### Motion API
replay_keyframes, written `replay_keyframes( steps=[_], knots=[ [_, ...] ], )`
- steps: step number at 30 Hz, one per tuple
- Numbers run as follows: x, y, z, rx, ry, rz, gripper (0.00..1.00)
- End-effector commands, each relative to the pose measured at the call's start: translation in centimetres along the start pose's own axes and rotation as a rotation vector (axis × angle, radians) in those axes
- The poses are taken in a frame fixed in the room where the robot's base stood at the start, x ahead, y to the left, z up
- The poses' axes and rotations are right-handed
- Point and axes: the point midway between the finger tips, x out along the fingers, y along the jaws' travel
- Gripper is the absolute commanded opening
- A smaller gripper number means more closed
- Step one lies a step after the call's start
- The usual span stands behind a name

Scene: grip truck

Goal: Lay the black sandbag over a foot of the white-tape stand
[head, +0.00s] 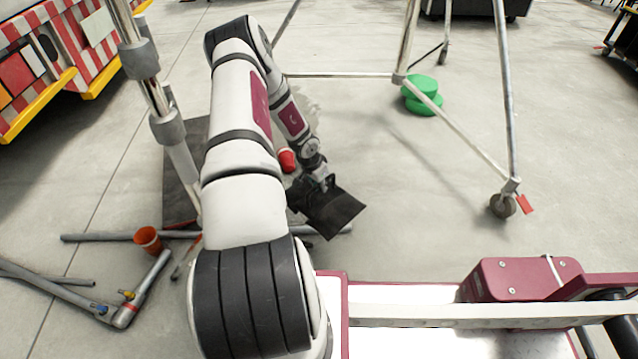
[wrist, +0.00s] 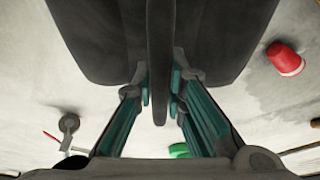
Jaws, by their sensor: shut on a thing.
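The black sandbag (head: 338,212) is held above the concrete floor by my gripper (head: 320,183). In the wrist view the sandbag (wrist: 95,40) spreads to both sides of a dark middle strip, and my gripper (wrist: 160,95) is shut on that strip. A metal stand (head: 138,58) with grey collars rises at the left, partly hidden by my arm. A wheeled tubular frame (head: 460,132) stands at the right, apart from the sandbag.
A red cup (head: 287,160) is beside my forearm; it also shows in the wrist view (wrist: 285,58). Green discs (head: 422,95) and a caster (head: 502,205) are at right.

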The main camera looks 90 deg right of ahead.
Motion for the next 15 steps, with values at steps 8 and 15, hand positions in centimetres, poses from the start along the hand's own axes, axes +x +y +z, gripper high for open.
replay_keyframes(
  steps=[8,15],
  knots=[
    [1.9,-0.1,0.2,0.001,0.009,-0.003,0.0],
    [3.7,-0.1,0.8,0.001,0.008,-0.003,0.0]
  ],
)
